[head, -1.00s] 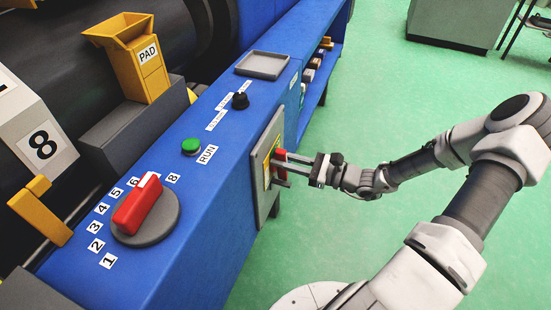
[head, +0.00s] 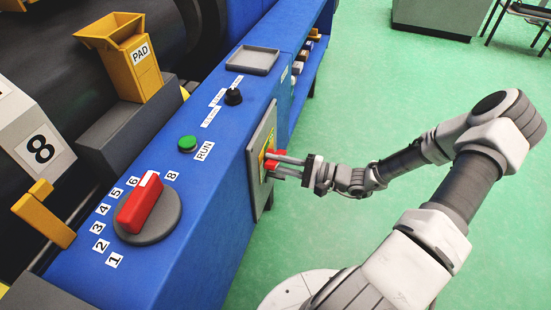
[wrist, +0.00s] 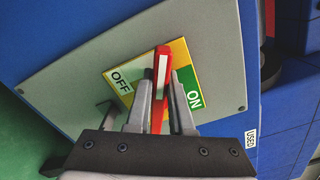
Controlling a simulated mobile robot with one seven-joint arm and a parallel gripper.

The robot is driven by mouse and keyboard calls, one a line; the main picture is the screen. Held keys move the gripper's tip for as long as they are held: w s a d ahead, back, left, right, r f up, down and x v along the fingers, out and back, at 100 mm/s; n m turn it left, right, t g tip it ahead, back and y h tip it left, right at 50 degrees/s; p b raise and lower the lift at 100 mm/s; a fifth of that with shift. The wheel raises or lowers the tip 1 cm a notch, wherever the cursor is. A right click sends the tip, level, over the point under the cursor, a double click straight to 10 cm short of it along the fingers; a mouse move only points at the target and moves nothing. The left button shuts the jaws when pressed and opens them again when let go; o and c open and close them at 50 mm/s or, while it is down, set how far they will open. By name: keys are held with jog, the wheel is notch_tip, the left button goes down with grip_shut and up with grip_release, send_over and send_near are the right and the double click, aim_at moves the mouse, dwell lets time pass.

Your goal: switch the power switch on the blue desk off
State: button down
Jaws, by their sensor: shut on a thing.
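The power switch has a red lever (wrist: 161,62) with a white stripe, on a grey panel (wrist: 215,50) on the front side of the blue desk (head: 215,185). In the wrist view the lever stands between the two words. My gripper (wrist: 160,85) is shut on the lever, one finger on each side. In the head view, my gripper (head: 276,164) reaches the panel from the right, and the red lever (head: 270,155) shows partly between its fingers.
On the desk top are a red selector knob (head: 140,205) on a grey disc, a green RUN button (head: 187,144), a black knob (head: 233,97) and a grey tray (head: 252,60). Small items fill the desk's far shelf (head: 305,62).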

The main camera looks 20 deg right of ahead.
jog(key=n, duration=0.2)
jog(key=f+n, duration=0.1)
jog(key=n, duration=0.1)
jog(key=shift+s+d+f, duration=0.1)
jog(key=shift+f, duration=0.1)
jog(key=shift+f+n+b, duration=0.15)
jog(key=shift+n+b, duration=0.15)
jog(key=shift+n, duration=0.5)
jog(key=shift+d, duration=0.1)
